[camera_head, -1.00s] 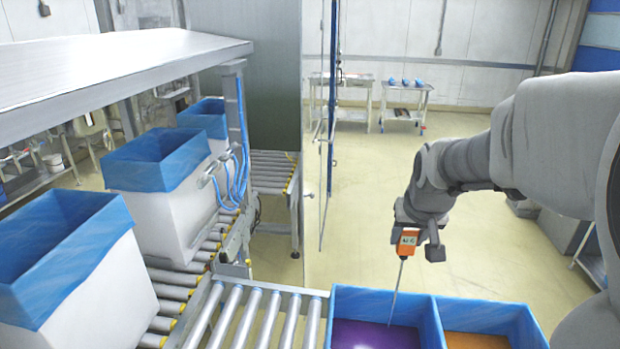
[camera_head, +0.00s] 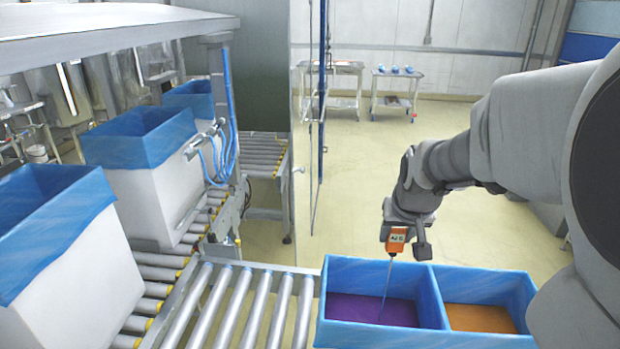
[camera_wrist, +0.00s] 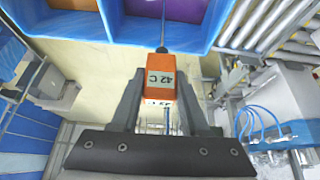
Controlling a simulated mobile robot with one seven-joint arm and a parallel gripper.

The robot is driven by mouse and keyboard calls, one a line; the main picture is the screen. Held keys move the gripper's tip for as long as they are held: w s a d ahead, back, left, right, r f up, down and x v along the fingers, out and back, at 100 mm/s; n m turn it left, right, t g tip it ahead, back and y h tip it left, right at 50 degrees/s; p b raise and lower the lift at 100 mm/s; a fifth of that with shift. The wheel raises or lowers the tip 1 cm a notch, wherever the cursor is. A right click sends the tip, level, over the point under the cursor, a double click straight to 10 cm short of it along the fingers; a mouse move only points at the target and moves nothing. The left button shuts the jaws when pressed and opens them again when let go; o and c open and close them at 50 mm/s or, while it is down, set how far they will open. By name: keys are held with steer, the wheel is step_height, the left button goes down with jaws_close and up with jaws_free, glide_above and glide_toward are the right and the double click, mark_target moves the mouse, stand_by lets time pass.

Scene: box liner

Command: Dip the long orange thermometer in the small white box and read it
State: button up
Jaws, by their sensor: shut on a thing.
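The long thermometer has an orange head (camera_head: 396,239) and a thin metal probe (camera_head: 387,285). My gripper (camera_head: 398,230) is shut on the orange head and holds it upright, probe down. In the wrist view, the head (camera_wrist: 160,77) sits between both fingers and its display appears to read 42 C. The probe points into the left compartment of a blue-lined box (camera_head: 345,268), over purple contents (camera_head: 350,308). Its lower end meets the purple in the picture; whether it touches or enters it I cannot tell. The box's outer walls are mostly hidden.
A right compartment (camera_head: 495,280) holds orange contents. A roller conveyor (camera_head: 235,305) lies left of it. Large white boxes with blue liners (camera_head: 70,295) stand further left. Two small carts (camera_head: 398,92) stand at the back. The floor behind the box is clear.

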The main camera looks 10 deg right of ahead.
mark_target(387, 284)
steer(key=shift+f+b, duration=6.05)
steer(key=shift+f, duration=1.3)
steer(key=shift+r, duration=0.15)
step_height(387, 284, up, 25)
steer(key=p, duration=1.8)
steer(key=shift+f, duration=0.2)
